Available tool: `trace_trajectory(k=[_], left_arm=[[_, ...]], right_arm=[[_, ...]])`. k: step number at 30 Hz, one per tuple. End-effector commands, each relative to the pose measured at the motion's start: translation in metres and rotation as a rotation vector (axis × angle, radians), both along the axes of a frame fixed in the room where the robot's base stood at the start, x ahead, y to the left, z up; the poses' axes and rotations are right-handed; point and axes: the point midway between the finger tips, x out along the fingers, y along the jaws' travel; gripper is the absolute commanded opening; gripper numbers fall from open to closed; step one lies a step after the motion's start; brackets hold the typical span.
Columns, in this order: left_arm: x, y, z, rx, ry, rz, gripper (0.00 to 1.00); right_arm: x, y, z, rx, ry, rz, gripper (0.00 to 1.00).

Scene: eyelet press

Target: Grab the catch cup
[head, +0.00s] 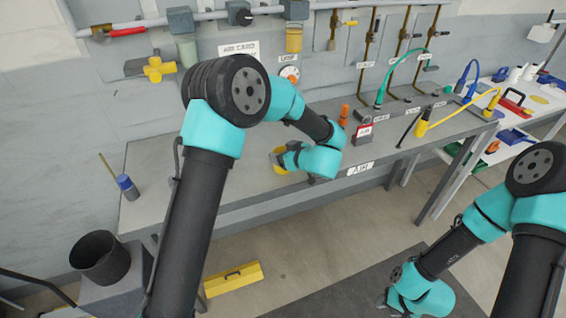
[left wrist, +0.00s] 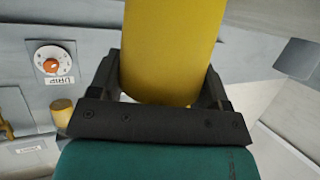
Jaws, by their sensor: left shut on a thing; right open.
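The catch cup looks to be the yellow cylinder (left wrist: 170,45) that fills the middle of the left wrist view. Its yellow edge also shows in the head view (head: 279,161), above the grey bench top. My left gripper (head: 287,158) is shut on it, with a black finger on each side in the left wrist view (left wrist: 165,88). My left forearm and wrist hide part of the cup in the head view. I cannot tell whether the cup touches the bench. My right gripper (head: 384,300) is open, low over the dark floor mat, far from the cup.
A grey bench (head: 240,194) runs along the wall. A red-and-white tag (head: 365,130) and an orange bottle (head: 343,115) stand right of the cup. A blue-capped jar (head: 128,187) stands at the left end. Wall valves and a dial (head: 289,74) are behind.

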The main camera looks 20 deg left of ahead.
Motion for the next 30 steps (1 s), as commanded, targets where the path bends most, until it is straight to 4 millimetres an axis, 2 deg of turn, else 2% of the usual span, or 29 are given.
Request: trace_trajectory(k=[4, 14, 23, 30], left_arm=[[0.000, 0.000, 0.000, 0.000, 0.000, 0.000, 0.46], [0.000, 0.000, 0.004, -0.001, -0.002, 0.001, 0.46], [0.000, 0.000, 0.036, -0.001, -0.003, 0.000, 0.46], [-0.041, -0.013, 0.040, 0.001, 0.002, -0.003, 0.46]], right_arm=[[0.000, 0.000, 0.000, 0.000, 0.000, 0.000, 0.43], [0.000, 0.000, 0.000, 0.000, 0.000, 0.000, 0.43], [0.000, 0.000, 0.000, 0.000, 0.000, 0.000, 0.43], [0.000, 0.000, 0.000, 0.000, 0.000, 0.000, 0.43]])
